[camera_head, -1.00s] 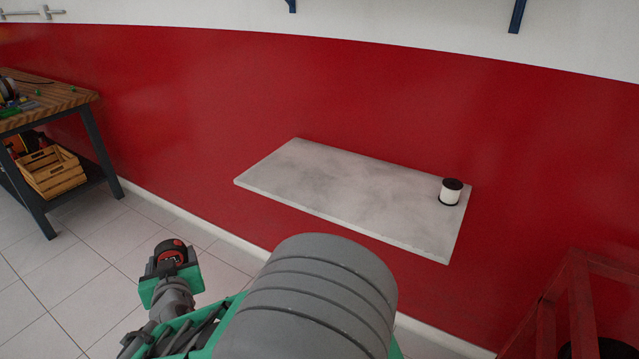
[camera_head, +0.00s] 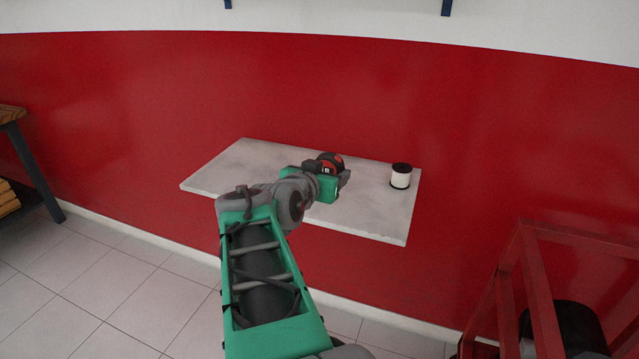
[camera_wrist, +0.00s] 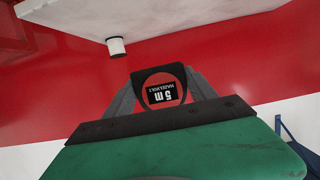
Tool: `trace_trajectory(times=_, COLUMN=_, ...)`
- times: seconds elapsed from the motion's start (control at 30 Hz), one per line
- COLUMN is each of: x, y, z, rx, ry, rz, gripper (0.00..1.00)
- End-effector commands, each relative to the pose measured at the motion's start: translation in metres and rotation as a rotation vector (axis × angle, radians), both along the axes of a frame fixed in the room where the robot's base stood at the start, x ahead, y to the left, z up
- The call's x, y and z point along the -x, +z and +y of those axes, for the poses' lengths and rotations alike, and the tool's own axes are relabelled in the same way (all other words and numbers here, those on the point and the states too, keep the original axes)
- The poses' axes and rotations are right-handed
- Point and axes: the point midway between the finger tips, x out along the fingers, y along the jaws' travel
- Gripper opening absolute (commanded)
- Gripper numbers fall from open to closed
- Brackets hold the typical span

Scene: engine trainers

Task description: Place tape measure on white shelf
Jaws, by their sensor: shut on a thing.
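The tape measure (camera_head: 331,161) is black with a red-orange face. It is held in my gripper (camera_head: 328,167), which is shut on it. In the wrist view the tape measure (camera_wrist: 165,88) sits between the two fingers, its "5 m" label upside down. The white shelf (camera_head: 235,165) is a pale marbled slab on the red wall. In the head view my gripper and the tape measure overlap the shelf's middle right; I cannot tell their exact height over it. The shelf also shows at the top of the wrist view (camera_wrist: 180,12).
A white spool with black ends (camera_head: 401,177) stands on the shelf's right end, right of my gripper; it also shows in the wrist view (camera_wrist: 116,47). The shelf's left part is bare. A red metal frame (camera_head: 535,285) stands at lower right. A workbench (camera_head: 12,115) is at far left.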

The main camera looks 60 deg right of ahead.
Motion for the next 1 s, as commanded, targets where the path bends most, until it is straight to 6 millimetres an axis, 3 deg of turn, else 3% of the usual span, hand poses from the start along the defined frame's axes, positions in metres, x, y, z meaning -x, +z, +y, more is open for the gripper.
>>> trace_trajectory(times=0.2, x=-0.008, y=-0.03, z=-0.063, rx=-0.004, ry=-0.005, rz=0.003, gripper=0.11)
trace_trajectory(times=0.4, x=-0.016, y=-0.072, z=-0.102, rx=-0.004, ry=-0.001, rz=0.003, gripper=0.11)
trace_trajectory(times=0.63, x=-0.02, y=-0.094, z=-0.121, rx=-0.001, ry=0.0, rz=0.0, gripper=0.11)
trace_trajectory(times=0.8, x=-0.02, y=-0.121, z=-0.12, rx=0.0, ry=0.002, rz=0.002, gripper=0.11)
trace_trajectory(times=1.0, x=-0.02, y=-0.121, z=-0.12, rx=0.002, ry=0.001, rz=-0.001, gripper=0.11)
